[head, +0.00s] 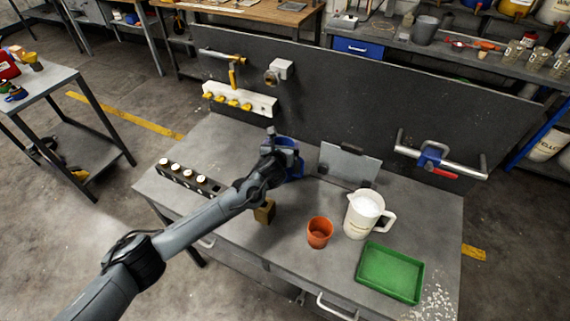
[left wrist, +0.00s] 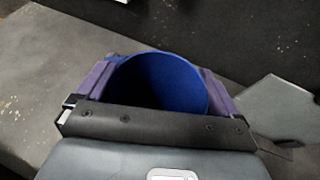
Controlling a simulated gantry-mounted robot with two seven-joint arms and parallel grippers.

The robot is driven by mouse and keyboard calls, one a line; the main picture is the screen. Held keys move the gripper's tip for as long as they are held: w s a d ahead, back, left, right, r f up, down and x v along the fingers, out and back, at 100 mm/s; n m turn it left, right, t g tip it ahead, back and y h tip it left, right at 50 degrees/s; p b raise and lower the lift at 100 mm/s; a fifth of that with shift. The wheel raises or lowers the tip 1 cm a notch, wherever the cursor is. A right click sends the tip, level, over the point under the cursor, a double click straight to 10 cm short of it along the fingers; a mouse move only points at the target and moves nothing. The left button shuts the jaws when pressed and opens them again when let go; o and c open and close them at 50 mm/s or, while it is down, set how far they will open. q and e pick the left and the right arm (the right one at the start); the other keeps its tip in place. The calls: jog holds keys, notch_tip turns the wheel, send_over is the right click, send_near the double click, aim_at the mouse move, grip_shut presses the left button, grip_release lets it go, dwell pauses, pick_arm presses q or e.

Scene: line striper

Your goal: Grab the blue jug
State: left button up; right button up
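The blue jug (head: 292,170) stands at the back of the grey workbench, partly hidden behind my left gripper (head: 285,150). In the left wrist view the jug's open blue rim (left wrist: 165,80) lies between the two purple fingers of my left gripper (left wrist: 160,85), one on each side. I see no clear gap between fingers and jug, but cannot tell whether they press on it. The jug looks upright; its lower part is hidden. My right gripper is not in view.
A white jug (head: 364,215), an orange cup (head: 319,232) and a green tray (head: 390,272) are on the right of the bench. A grey tilted plate (head: 347,164) stands just right of the blue jug. A dark rack with white caps (head: 190,178) lies left. A dark panel (head: 350,90) rises behind.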

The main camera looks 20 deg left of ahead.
pick_arm(q)
jog(key=shift+c, duration=1.3)
jog(key=shift+r, duration=0.1)
